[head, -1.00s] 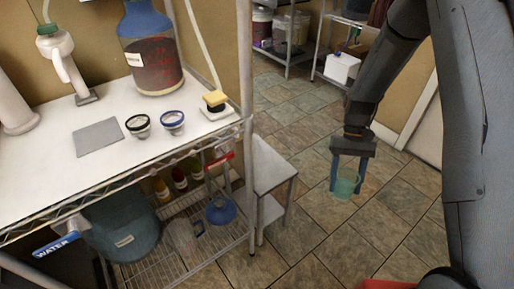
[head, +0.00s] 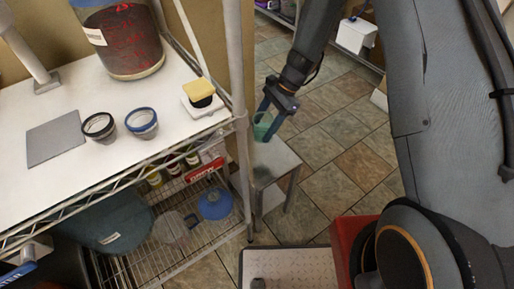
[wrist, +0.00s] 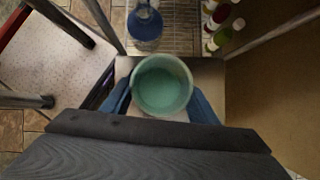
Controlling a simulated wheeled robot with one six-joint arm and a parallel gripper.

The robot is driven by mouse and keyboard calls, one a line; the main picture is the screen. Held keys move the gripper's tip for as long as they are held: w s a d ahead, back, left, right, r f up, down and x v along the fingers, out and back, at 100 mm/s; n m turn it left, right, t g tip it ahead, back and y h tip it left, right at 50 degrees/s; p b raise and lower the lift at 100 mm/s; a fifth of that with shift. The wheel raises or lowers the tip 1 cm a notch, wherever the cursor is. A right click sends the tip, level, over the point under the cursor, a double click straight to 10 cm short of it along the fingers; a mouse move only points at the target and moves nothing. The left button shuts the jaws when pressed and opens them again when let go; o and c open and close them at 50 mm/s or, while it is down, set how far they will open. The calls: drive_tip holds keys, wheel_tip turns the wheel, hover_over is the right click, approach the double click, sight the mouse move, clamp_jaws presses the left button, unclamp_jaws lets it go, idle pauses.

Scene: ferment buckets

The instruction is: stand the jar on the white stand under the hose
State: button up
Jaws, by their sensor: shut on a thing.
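The jar (head: 263,126) is a small translucent green cup; its open round mouth shows in the wrist view (wrist: 162,86). My gripper (head: 268,120) is shut on it, one blue finger on each side.
The wire shelf post (head: 240,120) stands close left of the stand. Its white top (head: 95,165) carries two small cups, a grey plate, a large red-filled jar and a yellow-topped item (head: 199,92). Bottles and a blue-capped jug (head: 214,204) are below. Tiled floor lies open behind the stand.

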sight(260, 118)
drive_tip(key=w+m+t, duration=0.1)
drive_tip(key=m, duration=0.1)
drive_tip(key=w+a+m+t, duration=0.1)
drive_tip(key=m, duration=0.1)
drive_tip(key=w+a+f+m+t+b, duration=0.1)
drive_tip(key=m, duration=0.1)
drive_tip(key=shift+a+m+y, duration=0.1)
drive_tip(key=shift+m+y, duration=0.2)
drive_tip(key=f+m, duration=0.1)
drive_tip(key=f, duration=0.2)
drive_tip(key=f+m+t, duration=0.1)
drive_tip(key=f, duration=0.3)
drive_tip(key=w+f+m+t, duration=0.1)
drive_tip(key=f, duration=0.2)
drive_tip(key=shift+w+f, duration=0.1)
drive_tip(key=shift+f, duration=0.25)
drive_tip(key=shift+f, duration=0.1)
drive_tip(key=shift+f, duration=0.1)
drive_tip(key=o, duration=1.4)
drive_tip(key=shift+c, duration=0.2)
